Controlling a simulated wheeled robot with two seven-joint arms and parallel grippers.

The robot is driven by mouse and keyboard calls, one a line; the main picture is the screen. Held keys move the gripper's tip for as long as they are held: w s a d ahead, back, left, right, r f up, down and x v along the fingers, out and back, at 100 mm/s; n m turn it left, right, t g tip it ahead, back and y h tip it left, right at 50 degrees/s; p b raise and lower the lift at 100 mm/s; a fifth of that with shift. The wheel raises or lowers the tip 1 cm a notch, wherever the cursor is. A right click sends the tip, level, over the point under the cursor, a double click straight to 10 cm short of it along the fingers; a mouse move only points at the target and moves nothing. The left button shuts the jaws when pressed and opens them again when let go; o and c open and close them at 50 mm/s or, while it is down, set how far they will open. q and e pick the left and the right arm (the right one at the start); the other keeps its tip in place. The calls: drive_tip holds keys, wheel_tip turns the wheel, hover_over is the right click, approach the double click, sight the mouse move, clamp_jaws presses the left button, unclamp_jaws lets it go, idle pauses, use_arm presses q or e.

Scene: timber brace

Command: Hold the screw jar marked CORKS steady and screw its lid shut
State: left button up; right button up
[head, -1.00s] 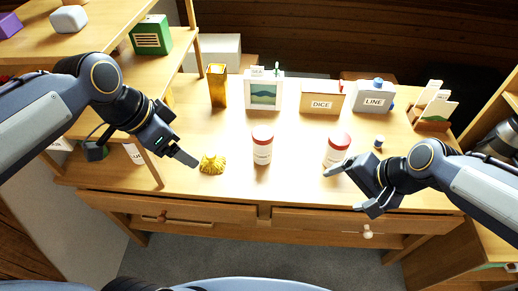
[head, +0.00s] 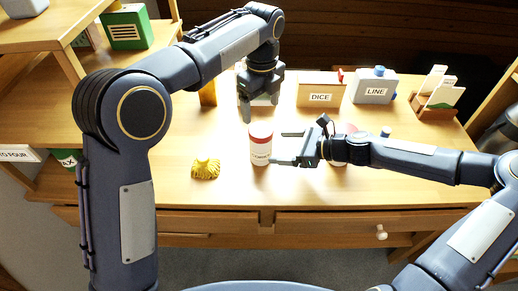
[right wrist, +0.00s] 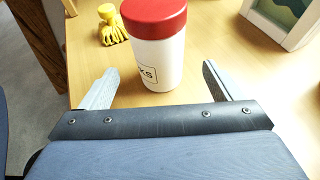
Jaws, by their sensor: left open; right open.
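The CORKS jar (head: 260,155), white with a red lid (head: 261,130), stands upright on the desk. In the right wrist view the jar (right wrist: 157,60) shows part of its label, ending in KS; its red lid (right wrist: 153,12) sits on top. I cannot tell how tight the lid is. My right gripper (head: 279,147) is open, level and pointing left at the jar; the jar stands just beyond and between its fingertips (right wrist: 158,82). My left gripper (head: 260,110) is open, pointing down just above the lid.
A yellow tasselled object (head: 205,169) lies left of the jar. A second red-lidded jar is mostly hidden behind my right gripper. The DICE box (head: 320,90), LINE container (head: 374,86) and card holder (head: 435,95) stand behind. The desk's front strip is clear.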

sight(261, 146)
drive_tip(key=shift+a, duration=0.15)
drive_tip(key=shift+a+f, duration=0.1)
drive_tip(key=shift+a, duration=0.15)
drive_tip(key=x, duration=0.7)
drive_tip(key=shift+w+f, duration=0.1)
